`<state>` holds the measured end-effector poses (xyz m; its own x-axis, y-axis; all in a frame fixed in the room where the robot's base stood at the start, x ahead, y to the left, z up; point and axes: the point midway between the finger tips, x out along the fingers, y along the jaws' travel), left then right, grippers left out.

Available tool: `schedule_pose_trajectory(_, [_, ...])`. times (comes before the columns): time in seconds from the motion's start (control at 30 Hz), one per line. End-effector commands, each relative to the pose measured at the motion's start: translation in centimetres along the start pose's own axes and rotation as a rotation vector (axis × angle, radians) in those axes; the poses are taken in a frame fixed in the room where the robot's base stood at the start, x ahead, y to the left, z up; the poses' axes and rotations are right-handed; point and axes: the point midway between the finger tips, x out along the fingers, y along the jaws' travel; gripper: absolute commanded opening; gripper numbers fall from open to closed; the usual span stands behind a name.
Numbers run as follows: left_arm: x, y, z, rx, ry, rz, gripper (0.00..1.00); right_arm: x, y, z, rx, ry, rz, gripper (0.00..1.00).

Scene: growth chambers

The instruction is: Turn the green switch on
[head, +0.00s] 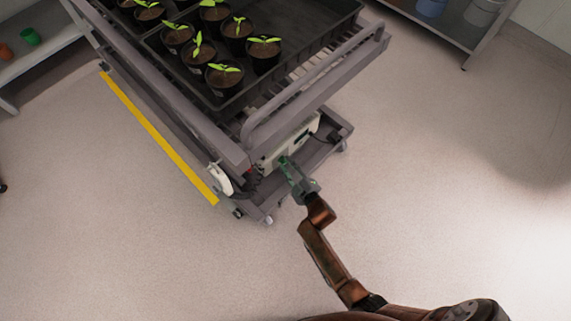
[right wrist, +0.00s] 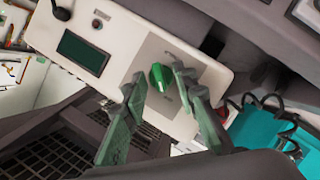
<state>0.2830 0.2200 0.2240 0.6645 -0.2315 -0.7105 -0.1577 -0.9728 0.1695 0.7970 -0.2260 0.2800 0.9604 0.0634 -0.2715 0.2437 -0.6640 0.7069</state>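The green switch (right wrist: 160,77) is a small green knob on a grey plate of a pale control box (right wrist: 118,42). In the head view the control box (head: 292,143) is fixed to the end of a grey cart, and my right gripper hides the switch. My right gripper (head: 287,163) reaches the box from below. In the right wrist view its two green fingers (right wrist: 158,84) are apart, one on each side of the knob. I cannot tell whether they touch it. My left gripper is not in view.
The cart (head: 225,150) carries a black tray (head: 285,79) of potted seedlings. A dark screen (right wrist: 83,53) and a small red part are on the box. A yellow floor strip (head: 158,138) runs beside the cart. The floor (head: 450,170) to the right is clear.

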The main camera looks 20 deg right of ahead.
Motion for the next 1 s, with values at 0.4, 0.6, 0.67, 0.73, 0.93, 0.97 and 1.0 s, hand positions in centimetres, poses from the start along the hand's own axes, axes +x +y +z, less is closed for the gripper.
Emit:
schedule_pose_trajectory(0.4, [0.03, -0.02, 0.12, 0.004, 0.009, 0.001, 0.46, 0.26, 0.06, -0.07, 0.000, 0.001, 0.000, 0.22])
schedule_pose_trajectory(0.6, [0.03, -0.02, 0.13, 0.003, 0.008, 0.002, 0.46, 0.25, 0.04, -0.06, 0.000, 0.001, 0.000, 0.08])
schedule_pose_trajectory(0.67, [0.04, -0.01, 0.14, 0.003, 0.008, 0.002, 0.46, 0.24, 0.03, -0.05, 0.000, 0.000, 0.000, 0.04])
schedule_pose_trajectory(0.73, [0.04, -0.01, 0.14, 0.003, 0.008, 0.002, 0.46, 0.24, 0.03, -0.05, 0.000, 0.000, 0.000, 0.00])
schedule_pose_trajectory(0.93, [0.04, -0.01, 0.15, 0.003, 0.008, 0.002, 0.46, 0.24, -0.01, -0.04, 0.000, 0.000, 0.000, 0.00])
schedule_pose_trajectory(0.97, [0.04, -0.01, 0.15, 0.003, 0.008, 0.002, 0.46, 0.23, -0.01, -0.04, 0.000, 0.000, 0.000, 0.00])
schedule_pose_trajectory(1.0, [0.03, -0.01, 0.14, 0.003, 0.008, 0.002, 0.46, 0.23, -0.01, -0.04, 0.000, 0.000, -0.001, 0.00])
